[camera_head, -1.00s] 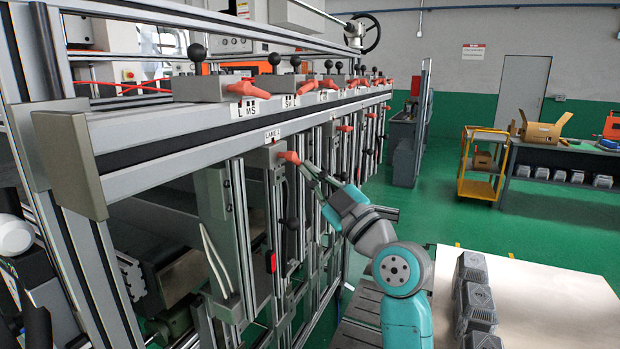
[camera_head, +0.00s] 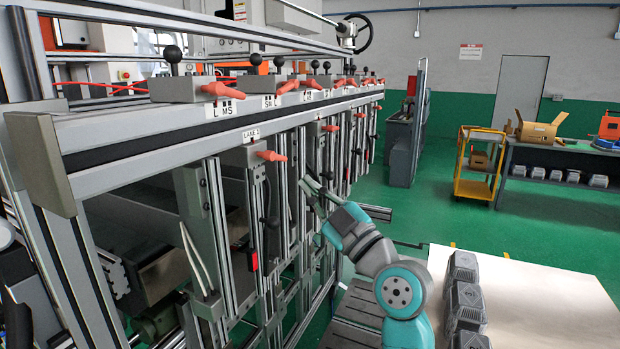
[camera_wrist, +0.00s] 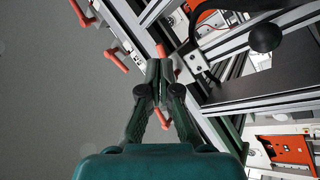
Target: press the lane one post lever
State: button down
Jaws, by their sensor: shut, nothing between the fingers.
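The lane one post lever (camera_head: 270,156) is a red-orange handle under the "LANE 1" label (camera_head: 252,134), on a grey post head. It points right, nearly level. My gripper (camera_head: 307,186) is to the right of and a little below the lever's tip in the head view, with a visible gap between them. My gripper also shows in the wrist view (camera_wrist: 159,66), its dark fingers closed together and empty. Several red levers show around the fingers there; I cannot tell which one is lane one's.
A grey beam (camera_head: 180,133) with red levers and black knobs runs above the posts. More lane posts stand farther back. A light table (camera_head: 540,295) with grey blocks (camera_head: 464,305) is at right. Green floor (camera_head: 430,215) lies open beyond.

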jog(key=w+f+v, duration=0.1)
jog(key=v, duration=0.7)
jog(key=shift+d, duration=0.45)
jog(key=shift+f, duration=0.1)
